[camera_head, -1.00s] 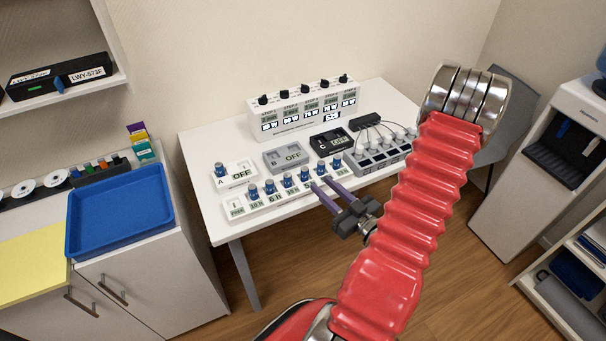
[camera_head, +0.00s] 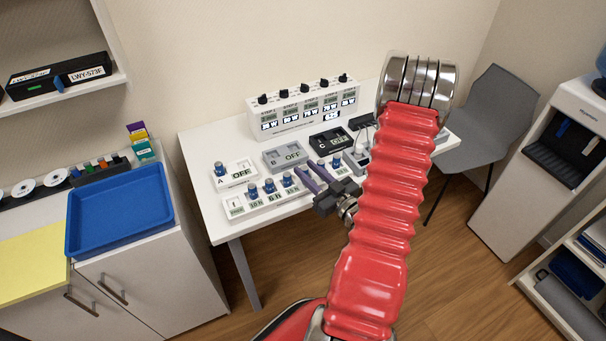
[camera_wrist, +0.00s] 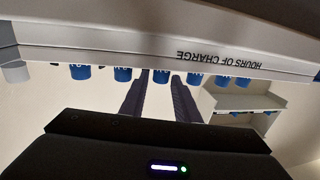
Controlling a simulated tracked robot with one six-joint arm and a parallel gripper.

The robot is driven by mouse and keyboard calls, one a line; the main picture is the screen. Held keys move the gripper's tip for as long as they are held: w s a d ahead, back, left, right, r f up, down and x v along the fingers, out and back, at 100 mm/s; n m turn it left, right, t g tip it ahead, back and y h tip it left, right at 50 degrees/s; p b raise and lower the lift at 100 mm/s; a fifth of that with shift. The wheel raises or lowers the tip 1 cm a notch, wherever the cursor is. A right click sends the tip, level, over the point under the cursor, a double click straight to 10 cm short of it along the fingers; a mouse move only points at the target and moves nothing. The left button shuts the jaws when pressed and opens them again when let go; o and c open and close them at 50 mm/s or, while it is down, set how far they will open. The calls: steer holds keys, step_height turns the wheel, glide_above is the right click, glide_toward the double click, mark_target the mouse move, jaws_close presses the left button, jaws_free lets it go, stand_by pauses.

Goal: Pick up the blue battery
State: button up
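Several blue batteries stand upright in a row on the white charger (camera_head: 236,207) at the table's front; the left ones (camera_head: 269,186) show clearly, and my gripper and arm hide much of the right part. My gripper (camera_head: 308,168), with two purple-grey fingers, is open at the row. In the wrist view the scene is upside down. One blue battery (camera_wrist: 160,76) appears between the two finger tips, with others (camera_wrist: 123,74) on both sides. Whether the fingers touch it I cannot tell. Another blue battery (camera_head: 220,169) stands in device A (camera_head: 240,170).
Device B (camera_head: 284,155), black device C (camera_head: 331,139) and a long white panel with knobs (camera_head: 302,108) stand behind the row on the white table (camera_head: 205,148). A blue tray (camera_head: 118,212) lies on the left cabinet. A grey chair (camera_head: 486,118) is at right.

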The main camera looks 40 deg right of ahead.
steer(key=shift+w, duration=0.4)
steer(key=shift+w, duration=0.1)
steer(key=shift+w+d+f, duration=0.1)
steer(key=shift+w+d, duration=0.05)
steer(key=shift+w, duration=1.1)
steer(key=shift+w+d, duration=0.1)
steer(key=shift+w, duration=1.1)
jaws_close()
